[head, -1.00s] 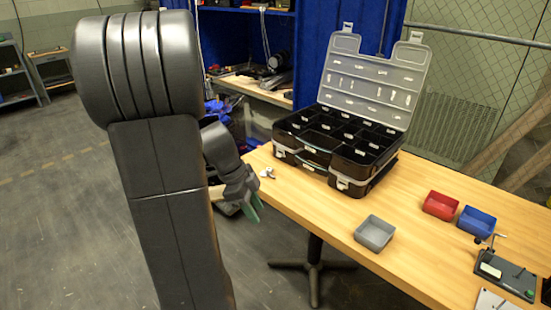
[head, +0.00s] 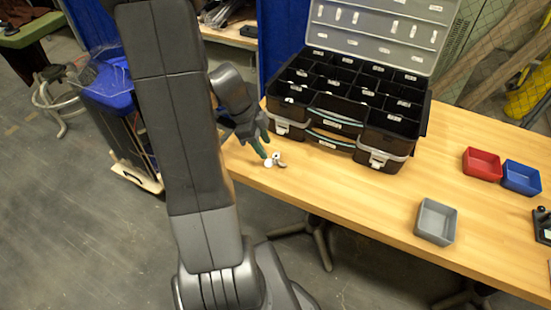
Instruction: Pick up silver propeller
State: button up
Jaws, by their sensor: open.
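A small silver propeller (head: 278,159) lies on the wooden table (head: 330,191) near its left end, in front of the black organizer case. A white spot shows at its left side; its finer shape is too small to make out. My gripper (head: 264,152) points down just left of and behind the propeller, with its greenish fingers close to it. The gripper is open. Whether the fingers touch the propeller or stand around it I cannot tell.
A black compartment case (head: 350,105) with its clear lid raised stands right behind the gripper. A grey bin (head: 436,221), a red bin (head: 482,164) and a blue bin (head: 521,178) sit to the right. The table between propeller and grey bin is clear.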

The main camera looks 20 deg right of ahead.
aim_at(278, 159)
jog(key=d+f, duration=0.1)
jog(key=s+d+f, duration=0.1)
jog(key=f, duration=0.1)
jog(key=shift+d+f, duration=0.25)
jog(key=shift+d, duration=0.15)
jog(key=shift+f, duration=0.35)
grip_shut()
